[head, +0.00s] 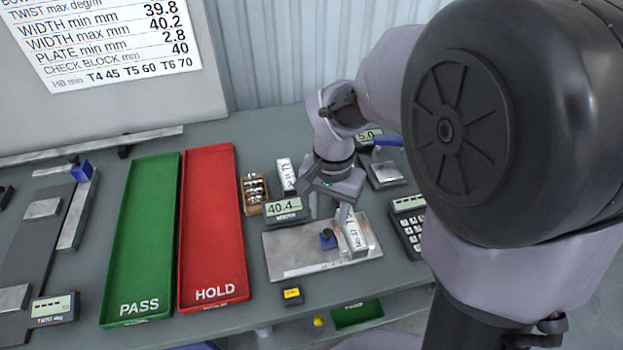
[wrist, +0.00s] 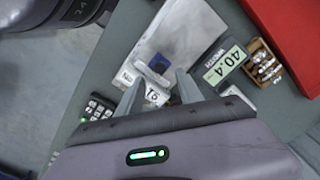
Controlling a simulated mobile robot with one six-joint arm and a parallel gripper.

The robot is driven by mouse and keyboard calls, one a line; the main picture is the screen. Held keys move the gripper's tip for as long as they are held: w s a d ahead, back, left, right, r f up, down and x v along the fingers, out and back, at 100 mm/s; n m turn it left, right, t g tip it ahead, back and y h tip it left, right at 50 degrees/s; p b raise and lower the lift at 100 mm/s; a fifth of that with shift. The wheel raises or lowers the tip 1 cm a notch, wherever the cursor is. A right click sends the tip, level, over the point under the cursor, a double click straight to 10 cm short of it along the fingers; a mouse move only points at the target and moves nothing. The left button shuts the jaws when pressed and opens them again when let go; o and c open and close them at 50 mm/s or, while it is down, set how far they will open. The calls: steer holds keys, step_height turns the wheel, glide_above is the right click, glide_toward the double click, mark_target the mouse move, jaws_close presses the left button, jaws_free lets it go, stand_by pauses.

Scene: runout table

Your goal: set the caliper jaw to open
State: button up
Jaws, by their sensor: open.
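The width caliper is a pale metal plate (head: 290,252) with a small blue jaw piece (head: 327,239) near its right part. Its display (head: 286,209) reads 40.4. In the wrist view the blue jaw piece (wrist: 158,63) lies just beyond my fingertips, and the display (wrist: 225,65) is to the right. A pale labelled block (head: 353,234) stands at the plate's right side; it also shows between my fingers in the wrist view (wrist: 152,95). My gripper (head: 329,208) is open above the caliper, with its fingers (wrist: 158,90) apart. Whether they touch the block is unclear.
A red HOLD tray (head: 236,287) and green PASS tray (head: 139,295) lie left. A wooden box of small parts (head: 244,194) stands behind the caliper. A calculator-like keypad (head: 409,222) is right; a yellow-topped black block (head: 292,295) is near the front edge.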

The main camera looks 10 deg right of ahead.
mark_target(327, 232)
step_height(327, 232, down, 6)
steer(key=shift+r+b, duration=0.1)
steer(key=shift+b, duration=0.75)
jaws_close()
stand_by(0.7)
